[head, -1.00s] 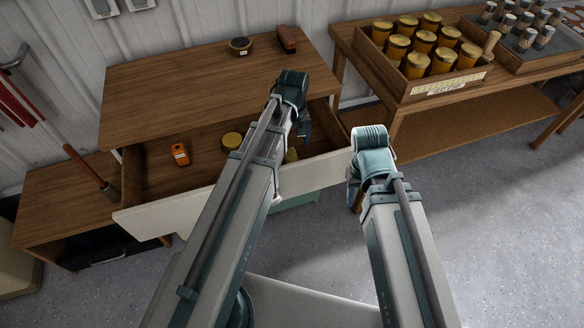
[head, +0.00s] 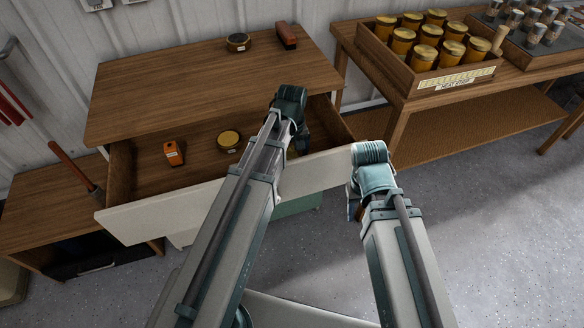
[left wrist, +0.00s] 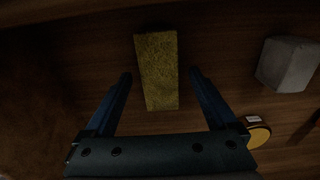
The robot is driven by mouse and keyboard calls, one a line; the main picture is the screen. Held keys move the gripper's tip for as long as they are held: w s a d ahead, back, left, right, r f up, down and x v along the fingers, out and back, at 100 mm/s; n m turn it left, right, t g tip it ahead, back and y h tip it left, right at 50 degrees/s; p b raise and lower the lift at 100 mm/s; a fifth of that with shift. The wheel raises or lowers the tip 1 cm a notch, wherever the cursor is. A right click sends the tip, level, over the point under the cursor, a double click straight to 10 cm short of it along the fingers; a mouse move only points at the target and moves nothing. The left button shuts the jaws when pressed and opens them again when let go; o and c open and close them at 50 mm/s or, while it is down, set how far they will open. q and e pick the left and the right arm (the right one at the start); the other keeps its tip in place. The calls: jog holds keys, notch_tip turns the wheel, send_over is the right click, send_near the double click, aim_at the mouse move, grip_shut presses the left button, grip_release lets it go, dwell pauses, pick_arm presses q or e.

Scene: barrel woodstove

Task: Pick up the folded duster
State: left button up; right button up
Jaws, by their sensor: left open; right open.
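The folded duster is a yellow, fuzzy oblong (left wrist: 157,65) lying on the wooden drawer bottom in the left wrist view. My left gripper (left wrist: 160,75) is open, with one finger on each side of the duster's near part and a gap on both sides; I cannot tell its height above the drawer floor. In the head view my left gripper (head: 302,138) reaches into the right part of the open drawer (head: 150,212), and the arm mostly hides the duster. My right gripper (head: 353,205) is outside, by the drawer's right front corner, seemingly empty.
In the drawer lie an orange object (head: 173,153) and a round yellow-lidded tin (head: 229,140). A grey block (left wrist: 288,64) is right of the duster. On the cabinet top (head: 190,85) are a dark tin (head: 238,42) and a red-brown block (head: 286,36). A crate of jars (head: 403,75) stands right.

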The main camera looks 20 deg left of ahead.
pick_arm(q)
jog(key=shift+f, duration=0.65)
pick_arm(e)
jog(key=shift+f, duration=0.6)
pick_arm(q)
jog(key=shift+r, duration=0.1)
jog(key=c, duration=1.4)
jog(key=shift+r, duration=0.1)
jog(key=shift+c, duration=0.2)
pick_arm(e)
jog(key=shift+r, duration=0.1)
pick_arm(q)
notch_tip(320, 180, up, 10)
jog(key=p, duration=0.9)
jog(key=shift+p, duration=0.4)
pick_arm(e)
notch_tip(320, 180, up, 10)
